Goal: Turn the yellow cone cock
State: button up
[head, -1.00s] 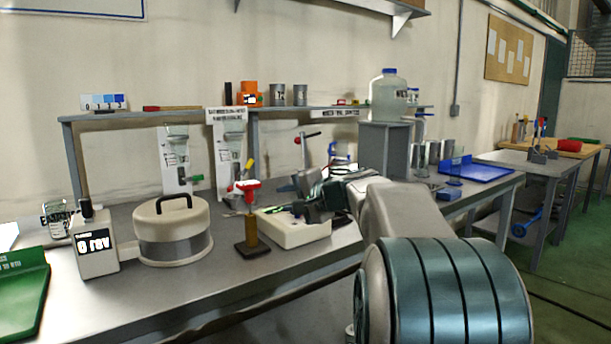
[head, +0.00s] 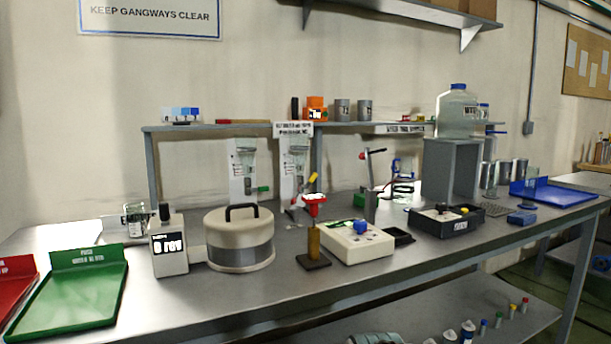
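A small yellow lever (head: 313,181) sits at the front of a white labelled panel unit (head: 293,165) at the back of the bench. It looks like the yellow cock, but its cone is too small to make out. It is tilted up to the right. Just in front stands a brass post with a red top (head: 314,240) on a dark base. A second unit with a green handle (head: 264,189) stands to its left. My gripper is out of view; only a bit of what looks like my arm shows at the bottom edge.
A lidded round pot (head: 240,240) and a white box with a blue knob (head: 355,243) stand on the bench (head: 225,297) near the brass post. A black tray (head: 445,228) lies to the right, a green tray (head: 70,300) at left. The front bench strip is clear.

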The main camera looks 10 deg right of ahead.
aim_at(314, 174)
jog(key=z, duration=1.75)
jog(key=i, duration=1.3)
jog(key=u, duration=1.95)
